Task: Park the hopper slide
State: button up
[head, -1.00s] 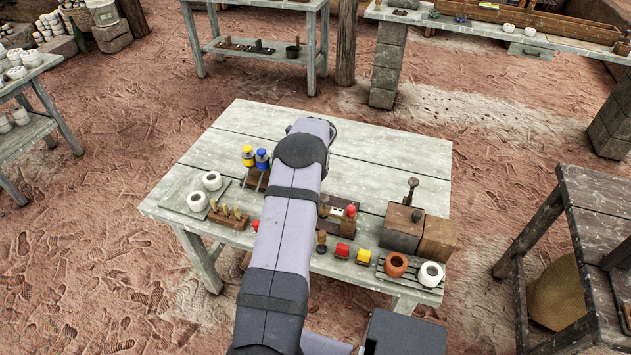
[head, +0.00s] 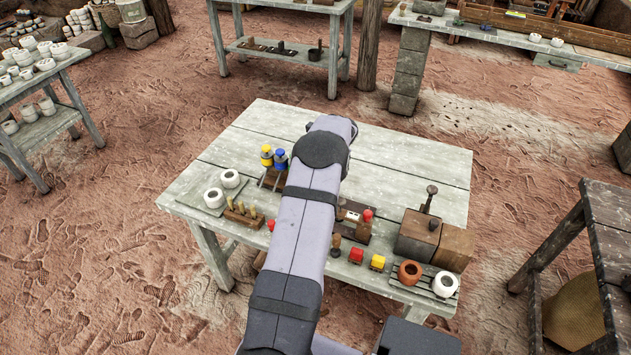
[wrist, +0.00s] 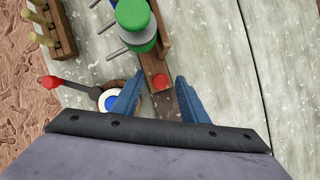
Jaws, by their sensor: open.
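In the wrist view a dark wooden strip (wrist: 163,104) with a round red knob (wrist: 160,81) lies between the fingers of my gripper (wrist: 158,90). It may be the hopper slide; I cannot tell for sure. The jaws are open, one blue finger on each side of the knob, and no contact shows. In the head view my arm hides the gripper and this strip. Just right of my arm there, a dark wooden frame (head: 350,213) with a pale inset carries another red knob (head: 367,215).
A round dish (wrist: 111,100) and a red-tipped dark tool (wrist: 72,85) lie at the left. In the head view, wooden blocks (head: 418,237) and two small pots (head: 410,272) stand at right. The table's back (head: 405,155) is clear.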

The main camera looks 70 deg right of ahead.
jog(key=shift+b+v, duration=0.5)
jog(key=shift+v, duration=2.2)
